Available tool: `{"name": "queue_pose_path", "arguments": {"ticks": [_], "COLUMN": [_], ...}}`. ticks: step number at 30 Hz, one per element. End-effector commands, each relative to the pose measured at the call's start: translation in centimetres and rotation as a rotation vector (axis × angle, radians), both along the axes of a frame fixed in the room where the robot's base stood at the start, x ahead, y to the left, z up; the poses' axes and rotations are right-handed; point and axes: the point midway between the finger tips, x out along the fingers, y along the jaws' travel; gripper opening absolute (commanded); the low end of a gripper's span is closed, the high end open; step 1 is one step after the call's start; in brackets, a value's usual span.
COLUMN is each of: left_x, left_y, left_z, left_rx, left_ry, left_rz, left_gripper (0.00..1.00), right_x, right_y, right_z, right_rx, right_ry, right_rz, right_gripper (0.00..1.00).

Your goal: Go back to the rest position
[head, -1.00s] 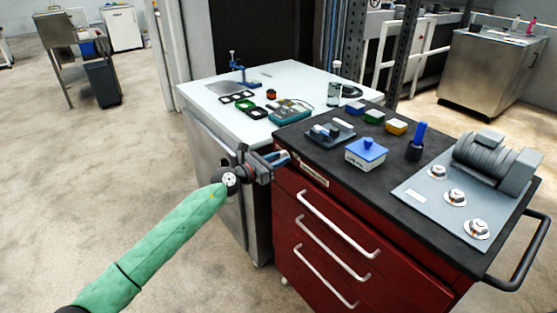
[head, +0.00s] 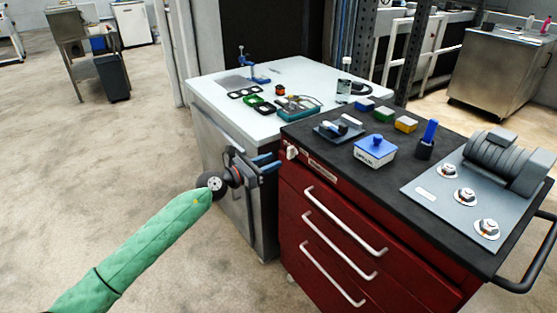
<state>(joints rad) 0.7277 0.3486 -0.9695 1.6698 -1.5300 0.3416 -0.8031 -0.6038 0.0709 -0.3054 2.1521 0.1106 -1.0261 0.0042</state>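My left arm in its green sleeve comes in from the lower left. My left gripper (head: 268,164) is in front of the white cabinet's side, just left of the red drawer cart's (head: 330,195) near corner. Its two bluish fingers point right with a narrow gap between them, and I see nothing held. It appears apart from the cart. My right gripper is out of view.
The cart's dark top holds a roller machine (head: 508,162), a white box with a blue lid (head: 376,149), a blue-handled tool (head: 428,138) and small coloured blocks. The white-topped cabinet (head: 310,75) holds small parts. The floor at left (head: 90,180) is clear.

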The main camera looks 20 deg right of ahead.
Motion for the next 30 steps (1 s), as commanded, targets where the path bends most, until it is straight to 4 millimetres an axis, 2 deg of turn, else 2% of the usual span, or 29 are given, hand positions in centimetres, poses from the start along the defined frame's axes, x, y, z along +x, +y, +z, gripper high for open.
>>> {"name": "queue_pose_path", "arguments": {"ticks": [6, 19, 26, 30], "left_x": [-0.5, -0.3, 2.0, 3.3], "left_y": [1.0, 1.1, 2.4, 4.0], "left_z": [0.0, 0.1, 2.9, 6.1], "left_rx": [0.000, -0.019, -0.235, -0.474], "left_ry": [0.001, 0.039, 0.151, 0.278], "left_rz": [-0.001, 0.005, 0.128, 0.215], "left_gripper": [0.34, 0.34, 0.34, 0.34], "right_x": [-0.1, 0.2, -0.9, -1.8], "right_y": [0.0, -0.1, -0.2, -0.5], "right_z": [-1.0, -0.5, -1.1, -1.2], "right_rx": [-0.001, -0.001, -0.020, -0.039], "right_ry": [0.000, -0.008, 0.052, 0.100], "right_rz": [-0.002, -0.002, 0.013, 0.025], "right_gripper": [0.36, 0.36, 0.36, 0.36]}}
